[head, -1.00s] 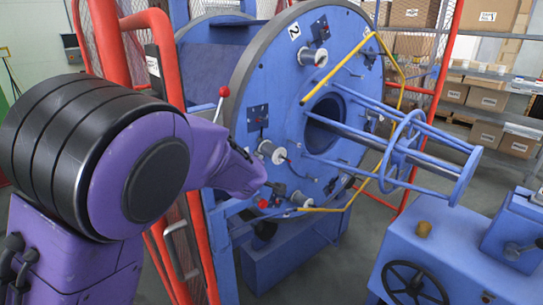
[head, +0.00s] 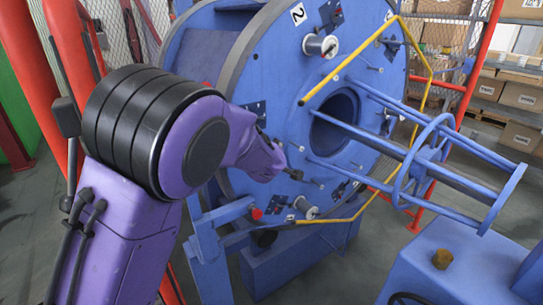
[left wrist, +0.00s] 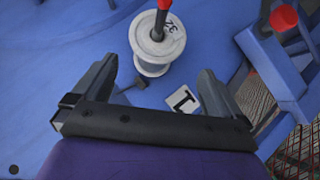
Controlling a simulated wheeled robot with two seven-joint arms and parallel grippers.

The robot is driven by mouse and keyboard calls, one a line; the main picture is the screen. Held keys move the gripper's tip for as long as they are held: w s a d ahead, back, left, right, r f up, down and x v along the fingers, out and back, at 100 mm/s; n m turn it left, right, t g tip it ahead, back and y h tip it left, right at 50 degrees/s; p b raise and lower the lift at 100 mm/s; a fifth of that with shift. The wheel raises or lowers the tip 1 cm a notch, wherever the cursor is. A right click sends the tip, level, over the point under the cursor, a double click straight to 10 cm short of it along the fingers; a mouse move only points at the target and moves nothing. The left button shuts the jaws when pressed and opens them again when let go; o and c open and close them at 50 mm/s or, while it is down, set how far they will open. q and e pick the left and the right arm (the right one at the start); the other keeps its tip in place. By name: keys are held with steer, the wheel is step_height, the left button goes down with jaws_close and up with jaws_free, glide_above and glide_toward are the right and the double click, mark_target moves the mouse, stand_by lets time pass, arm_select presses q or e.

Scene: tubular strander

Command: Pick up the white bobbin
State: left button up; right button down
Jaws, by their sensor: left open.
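A white bobbin (left wrist: 154,48) sits on the blue disc in the left wrist view, with a dark, red-tipped lever across its upper part. My left gripper (left wrist: 157,70) is open, its fingers spread either side of the bobbin's lower edge and nothing held. In the head view the left gripper (head: 306,178) is in front of the lower part of the blue disc (head: 285,100). One white bobbin (head: 320,45) is high on the disc near the "2" label, and another (head: 306,207) is just below the gripper. My right gripper is not in view.
A yellow bent rod (head: 350,62) and a blue tubular cage (head: 440,165) stick out in front of the disc. A red knob (head: 257,213) is low on its left. Red posts (head: 72,60) stand at left. Shelves with boxes (head: 520,95) are at the back right.

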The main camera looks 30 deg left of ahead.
arm_select(q)
steer(key=x, duration=0.6)
steer(key=shift+w+d+r+p, duration=0.1)
steer(key=shift+w+d+p, duration=0.1)
steer(key=shift+w+p, duration=0.25)
steer(key=shift+w+a, duration=0.25)
steer(key=shift+s+a, duration=0.1)
steer(key=c, duration=1.5)
steer(key=shift+r, duration=0.1)
steer(key=s+d, duration=0.3)
steer(key=d, duration=0.5)
steer(key=s+d, duration=0.4)
steer(key=d, duration=0.4)
steer(key=shift+d, duration=0.35)
